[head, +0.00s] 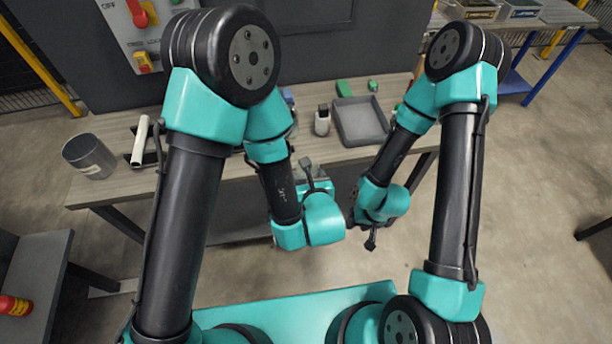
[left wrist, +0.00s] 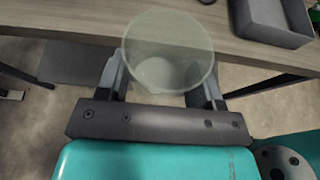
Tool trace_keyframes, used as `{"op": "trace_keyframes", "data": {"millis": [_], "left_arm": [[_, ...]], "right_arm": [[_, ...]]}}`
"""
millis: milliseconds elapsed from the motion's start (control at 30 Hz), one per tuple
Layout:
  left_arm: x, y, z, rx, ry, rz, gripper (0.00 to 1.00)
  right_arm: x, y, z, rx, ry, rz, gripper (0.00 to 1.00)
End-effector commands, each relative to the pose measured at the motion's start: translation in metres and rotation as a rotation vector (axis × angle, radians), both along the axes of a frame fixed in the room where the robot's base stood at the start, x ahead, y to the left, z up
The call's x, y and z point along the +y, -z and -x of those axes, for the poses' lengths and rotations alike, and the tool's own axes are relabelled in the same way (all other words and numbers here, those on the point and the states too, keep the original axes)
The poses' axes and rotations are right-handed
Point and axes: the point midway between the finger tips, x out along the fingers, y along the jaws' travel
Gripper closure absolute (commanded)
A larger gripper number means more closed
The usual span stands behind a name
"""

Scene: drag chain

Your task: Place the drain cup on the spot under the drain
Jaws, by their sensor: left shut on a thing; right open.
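The drain cup (left wrist: 167,50) is a translucent pale cup with a round open mouth. In the left wrist view it sits between the two fingers of my left gripper (left wrist: 160,78), which is shut on it. The cup is held in front of the table edge. My right gripper (head: 353,212) is open and empty, close to the left wrist and in front of the table. I cannot make out the drain or the spot under it in these frames.
The wooden table (head: 225,178) carries a grey cylindrical container (head: 90,157), a white bar (head: 140,140), a small bottle (head: 322,120), a grey tray (head: 360,122) and green items (head: 343,88). A dark machine (head: 345,40) with a switch panel (head: 140,35) stands behind it.

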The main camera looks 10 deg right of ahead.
Motion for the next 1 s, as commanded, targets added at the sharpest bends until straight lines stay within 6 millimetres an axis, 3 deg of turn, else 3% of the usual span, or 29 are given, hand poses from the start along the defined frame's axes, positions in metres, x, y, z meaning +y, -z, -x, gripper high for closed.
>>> {"op": "trace_keyframes", "data": {"millis": [367, 567, 800, 1000], "left_arm": [[0.005, -0.003, -0.01, 0.0, -0.015, 0.003, 0.66], [0.031, -0.019, -0.054, 0.004, -0.082, 0.014, 0.66], [0.095, -0.05, -0.129, 0.003, -0.188, 0.014, 0.66], [0.138, -0.068, -0.164, 0.0, -0.237, 0.003, 0.66]], "right_arm": [[0.0, 0.0, 0.0, 0.0, 0.0, 0.0, 0.57], [0.0, 0.0, 0.0, 0.0, 0.0, 0.0, 0.57], [0.0, 0.0, 0.0, 0.0, 0.0, 0.0, 0.57], [0.0, 0.0, 0.0, 0.0, 0.0, 0.0, 0.57]]}}
